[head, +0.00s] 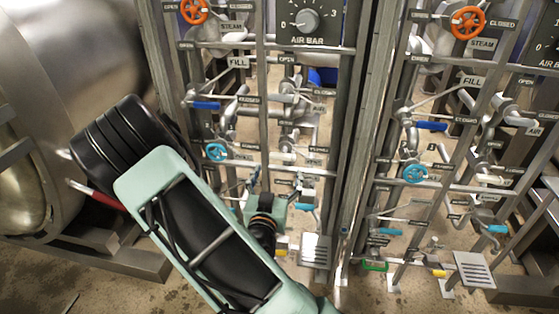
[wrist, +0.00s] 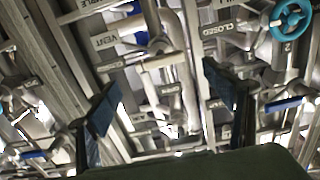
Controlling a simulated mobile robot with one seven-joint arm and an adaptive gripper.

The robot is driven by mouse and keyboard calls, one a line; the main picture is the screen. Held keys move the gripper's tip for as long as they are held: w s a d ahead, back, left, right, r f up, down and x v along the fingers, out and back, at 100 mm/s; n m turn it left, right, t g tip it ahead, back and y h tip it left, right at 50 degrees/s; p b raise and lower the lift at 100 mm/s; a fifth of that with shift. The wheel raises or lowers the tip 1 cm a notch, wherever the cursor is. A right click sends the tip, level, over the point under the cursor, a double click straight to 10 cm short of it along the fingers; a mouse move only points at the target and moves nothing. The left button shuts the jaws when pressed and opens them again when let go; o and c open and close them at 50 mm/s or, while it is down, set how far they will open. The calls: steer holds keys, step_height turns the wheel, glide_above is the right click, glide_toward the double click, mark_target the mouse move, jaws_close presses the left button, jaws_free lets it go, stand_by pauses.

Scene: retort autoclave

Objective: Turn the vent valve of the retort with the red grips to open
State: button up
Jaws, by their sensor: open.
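The retort with a red grip (head: 105,200) is the large steel vessel (head: 85,50) at the left in the head view. Its pipe rack stands right of it. In the wrist view a VENT label (wrist: 104,39) sits upper left, with a CLOSED label (wrist: 217,30) to the right and an OPEN label (wrist: 174,92) lower. A pale horizontal bar (wrist: 162,61), possibly the vent lever, lies between these labels. My gripper (wrist: 163,95) is open and empty, its dark fingers spread on either side of this area. I cannot tell its distance from the bar. In the head view my arm partly hides the rack's lower part.
A teal handwheel (wrist: 291,18) and a blue lever (wrist: 285,104) are at the right in the wrist view. A second, similar rack (head: 450,160) stands right in the head view. Steel posts (head: 352,130) and crossing pipes crowd the space around my gripper.

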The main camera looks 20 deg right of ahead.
mark_target(282, 159)
steer(key=x, duration=0.6)
steer(key=shift+w+d+b, duration=0.25)
steer(key=shift+b, duration=0.05)
steer(key=c, duration=1.1)
steer(key=shift+c, duration=0.3)
steer(key=shift+a+n+p, duration=0.1)
steer(key=shift+n+p, duration=0.25)
steer(key=shift+n, duration=2.55)
